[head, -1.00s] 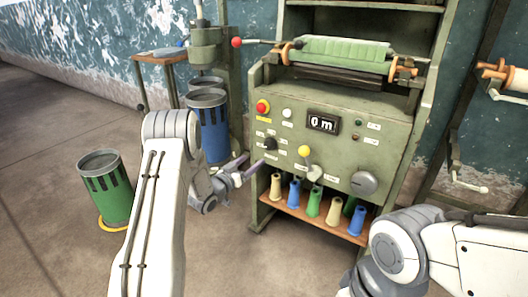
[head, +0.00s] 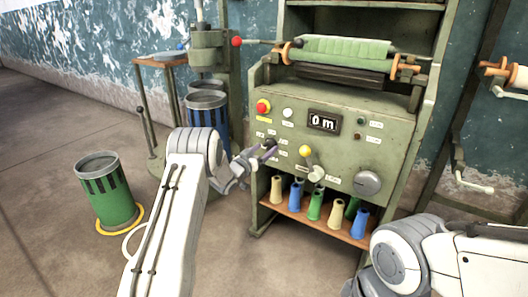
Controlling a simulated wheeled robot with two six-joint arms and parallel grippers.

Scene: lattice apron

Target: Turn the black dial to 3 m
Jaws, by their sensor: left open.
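The green machine has a small black dial (head: 270,142) on the left of its front panel. The display (head: 323,121) above and to its right reads 0 m. My left gripper (head: 266,153) is open at the panel, its fingertips at the lower edge of the black dial and partly overlapping it in the head view. I cannot tell whether they touch it. My right arm comes in at the lower right; its gripper is out of view.
A red button (head: 263,107), a yellow-knobbed lever (head: 305,151) and a grey round knob (head: 366,183) share the panel. Several spools stand on the shelf below. A green bin (head: 110,193) and a blue bin (head: 207,112) stand to the left.

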